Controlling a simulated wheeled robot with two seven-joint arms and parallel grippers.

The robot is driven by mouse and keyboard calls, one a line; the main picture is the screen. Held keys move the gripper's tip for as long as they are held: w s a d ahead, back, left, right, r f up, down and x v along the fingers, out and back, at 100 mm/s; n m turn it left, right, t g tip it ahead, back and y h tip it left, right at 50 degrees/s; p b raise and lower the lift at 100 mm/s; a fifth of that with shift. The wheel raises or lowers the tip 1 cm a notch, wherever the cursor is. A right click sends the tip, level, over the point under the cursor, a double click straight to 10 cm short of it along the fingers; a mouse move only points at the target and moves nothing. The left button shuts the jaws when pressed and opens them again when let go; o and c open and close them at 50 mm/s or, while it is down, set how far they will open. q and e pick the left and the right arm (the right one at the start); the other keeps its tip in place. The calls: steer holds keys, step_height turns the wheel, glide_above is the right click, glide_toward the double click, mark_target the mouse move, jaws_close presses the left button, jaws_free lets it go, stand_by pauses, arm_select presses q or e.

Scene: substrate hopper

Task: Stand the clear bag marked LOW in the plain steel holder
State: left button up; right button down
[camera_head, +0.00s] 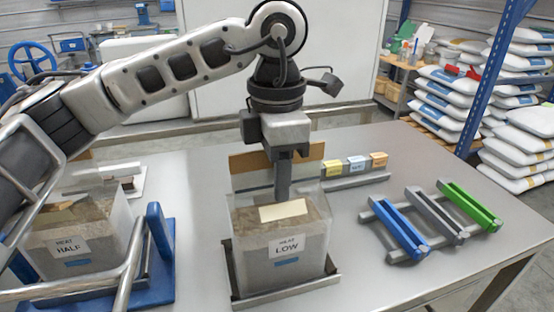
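The clear bag marked LOW (286,262) is filled with brown material and carries a white label and a small blue mark. It looks upright in the plain steel holder (291,297), whose low rim shows at the bag's front and sides; its bottom contact is hidden. A brown strip (246,162) rises behind and above the bag's top. My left gripper (283,190) points straight down at the bag's top, in front of the strip. Only one finger shows clearly, so its opening and any grip are unclear. My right gripper is not in view.
A bag marked HALF (66,249) stands in a blue holder (160,242) at left. Several small coloured blocks (357,163) sit on a rail behind. Blue, grey and green clips (397,228) lie on a rack at right. The table (385,285) is bare at front right.

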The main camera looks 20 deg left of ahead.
arm_select(q)
steer(key=shift+r, duration=0.1)
step_height(320, 180, up, 16)
steer(key=p, duration=0.1)
steer(key=shift+p, duration=0.4)
